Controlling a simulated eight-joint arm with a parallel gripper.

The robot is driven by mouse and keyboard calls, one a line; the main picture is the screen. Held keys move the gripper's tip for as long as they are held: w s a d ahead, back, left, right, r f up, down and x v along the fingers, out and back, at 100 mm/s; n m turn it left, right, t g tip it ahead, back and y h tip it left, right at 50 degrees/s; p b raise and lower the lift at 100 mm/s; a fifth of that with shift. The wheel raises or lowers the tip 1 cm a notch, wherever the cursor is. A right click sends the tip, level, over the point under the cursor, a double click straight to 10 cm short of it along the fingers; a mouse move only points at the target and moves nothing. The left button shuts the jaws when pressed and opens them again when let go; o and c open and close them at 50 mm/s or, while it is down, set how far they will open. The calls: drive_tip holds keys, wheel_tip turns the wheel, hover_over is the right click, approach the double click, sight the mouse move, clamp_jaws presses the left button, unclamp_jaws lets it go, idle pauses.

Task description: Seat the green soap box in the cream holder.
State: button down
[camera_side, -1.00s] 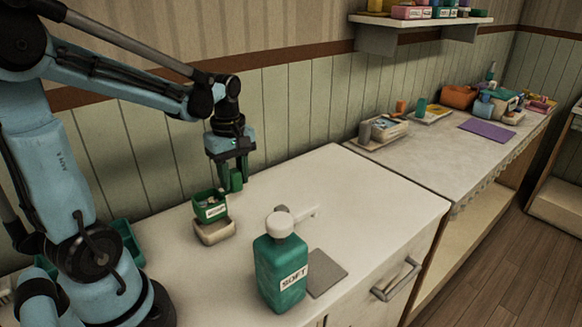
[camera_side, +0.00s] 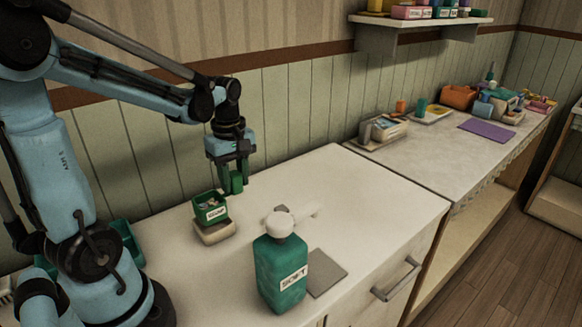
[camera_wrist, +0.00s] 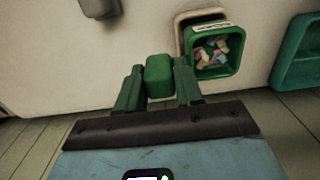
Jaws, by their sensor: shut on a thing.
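The green soap box (camera_side: 209,206) is an open box with a white label and small coloured pieces inside. It also shows in the wrist view (camera_wrist: 213,62). The cream holder (camera_side: 215,235) is directly under it on the counter, and its rim (camera_wrist: 181,32) shows behind the box in the wrist view. I cannot tell whether the box is down in the holder or just above it. My gripper (camera_side: 236,181) is to the right of the box, shut on a green block that looks like its grip. The block (camera_wrist: 159,76) shows between both fingers; its join to the box is hidden.
A green SOFT bottle (camera_side: 281,272) with a white cap stands front right of the holder. A teal container (camera_side: 128,240) stands left.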

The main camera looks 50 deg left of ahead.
sight(237, 191)
drive_tip(key=shift+f, duration=2.05)
idle(0.5)
drive_tip(key=c, duration=1)
unclamp_jaws()
drive_tip(key=shift+w, duration=0.2)
drive_tip(key=shift+s+r, duration=0.2)
drive_tip(key=shift+r, duration=0.95)
drive_tip(key=shift+s+r, duration=0.25)
drive_tip(key=shift+r, duration=0.85)
drive_tip(key=shift+s+r, duration=0.2)
drive_tip(key=shift+r, duration=0.95)
drive_tip(key=o, duration=0.6)
wheel_tip(237, 191, up, 12)
drive_tip(key=shift+r, duration=0.1)
